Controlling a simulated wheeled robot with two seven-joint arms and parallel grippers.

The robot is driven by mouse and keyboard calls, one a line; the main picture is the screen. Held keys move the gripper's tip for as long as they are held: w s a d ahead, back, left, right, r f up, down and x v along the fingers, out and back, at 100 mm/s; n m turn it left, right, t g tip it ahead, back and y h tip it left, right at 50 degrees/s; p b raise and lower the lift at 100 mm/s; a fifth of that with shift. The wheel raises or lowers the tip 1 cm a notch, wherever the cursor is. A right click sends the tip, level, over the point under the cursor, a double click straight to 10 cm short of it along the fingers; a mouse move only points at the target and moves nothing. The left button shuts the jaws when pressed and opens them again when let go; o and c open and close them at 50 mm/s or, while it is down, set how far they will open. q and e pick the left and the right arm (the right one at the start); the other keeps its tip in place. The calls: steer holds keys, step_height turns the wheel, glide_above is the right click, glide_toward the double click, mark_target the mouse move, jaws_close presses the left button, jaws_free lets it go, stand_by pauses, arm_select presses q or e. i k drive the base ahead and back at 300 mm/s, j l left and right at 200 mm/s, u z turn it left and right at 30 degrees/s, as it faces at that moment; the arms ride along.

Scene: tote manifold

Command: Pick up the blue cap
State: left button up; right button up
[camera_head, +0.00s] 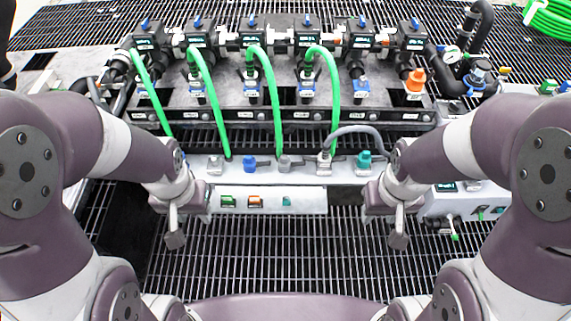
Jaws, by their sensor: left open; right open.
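A small blue cap (249,162) sits on the white rail (310,172) in front of the manifold, between a grey fitting and another grey fitting. A blue piece (361,86) also shows on the fifth manifold outlet, which has no green hose. My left gripper (175,226) is open and empty above the floor grating, to the left of and nearer than the cap. My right gripper (397,226) is open and empty above the grating, to the right of and nearer than the cap.
Several green hoses (272,95) arch from the manifold (220,98) down to the rail. A grey hose (352,130) bends over the rail near a teal cap (364,158). An orange cap (416,80) is at the manifold's right. The grating (285,255) between my grippers is clear.

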mark_target(249, 162)
steer(key=i+j+z, duration=0.15)
steer(key=i, duration=0.3)
steer(key=i+j+z, duration=0.15)
steer(key=i, duration=0.3)
steer(key=i+j+z, duration=0.15)
steer(key=i, duration=0.3)
